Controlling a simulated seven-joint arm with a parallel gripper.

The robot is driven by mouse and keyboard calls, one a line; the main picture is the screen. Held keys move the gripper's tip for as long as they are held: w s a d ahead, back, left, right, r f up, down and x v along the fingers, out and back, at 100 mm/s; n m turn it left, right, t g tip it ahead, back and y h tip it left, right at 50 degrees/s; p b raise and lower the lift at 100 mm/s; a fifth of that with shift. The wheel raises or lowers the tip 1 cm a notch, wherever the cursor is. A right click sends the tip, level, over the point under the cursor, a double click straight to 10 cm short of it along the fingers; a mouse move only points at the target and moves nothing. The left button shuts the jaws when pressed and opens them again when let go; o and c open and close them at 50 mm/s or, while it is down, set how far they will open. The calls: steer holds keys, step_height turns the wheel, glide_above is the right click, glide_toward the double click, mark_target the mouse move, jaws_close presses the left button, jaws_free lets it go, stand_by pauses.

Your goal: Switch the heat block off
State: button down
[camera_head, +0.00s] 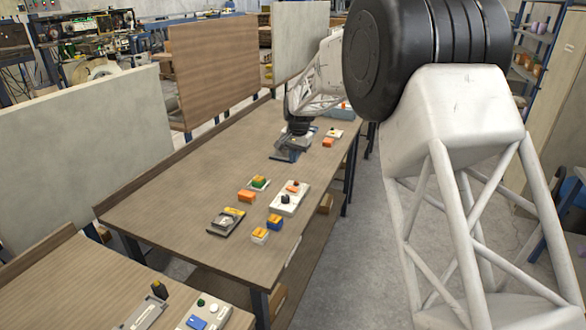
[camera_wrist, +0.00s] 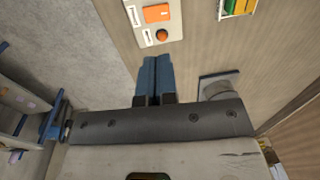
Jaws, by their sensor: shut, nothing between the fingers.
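A white panel unit (camera_head: 287,207) with an orange part and a dark knob sits on the table, and I take it for the heat block. In the wrist view, a white panel (camera_wrist: 134,5), cut off by the top edge, has an orange rectangle (camera_wrist: 157,13), a round orange knob (camera_wrist: 162,35) and slots beside them. It looks like the same unit. My gripper (camera_wrist: 155,58) is shut and empty, its blue fingers together, just short of the knob in the picture. A gap shows between them; contact is not visible. The on or off state cannot be read.
A grey plate with a blue edge (camera_wrist: 221,83) lies right of my fingers. A green and yellow rack (camera_wrist: 238,7) is farther right. Orange (camera_head: 246,196) and blue (camera_head: 274,222) blocks and a dark tray (camera_head: 226,221) lie around the unit. The table's left half is clear.

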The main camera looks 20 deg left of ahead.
steer(key=shift+d+r, duration=0.15)
steer(key=shift+r, duration=1)
steer(key=s+d+r, duration=0.5)
steer(key=s+d, duration=0.1)
steer(key=d, duration=0.5)
steer(key=s+d+r+t, duration=0.1)
steer(key=s+d+r, duration=0.45)
steer(key=d, duration=0.65)
steer(key=s+d+r, duration=0.4)
steer(key=s+d, duration=0.2)
steer(key=d, duration=0.5)
steer(key=s+d+t, duration=0.1)
steer(key=s+d, duration=1.2)
steer(key=s, duration=0.3)
steer(key=s+d+f, duration=0.2)
steer(key=s+d, duration=0.1)
steer(key=s, duration=0.5)
steer(key=s+d+f+h, duration=0.1)
steer(key=s+d+f, duration=0.2)
steer(key=s, duration=0.6)
steer(key=shift+s+d+f+t, duration=0.2)
steer(key=shift+d+f+t, duration=0.1)
steer(key=shift+d, duration=0.5)
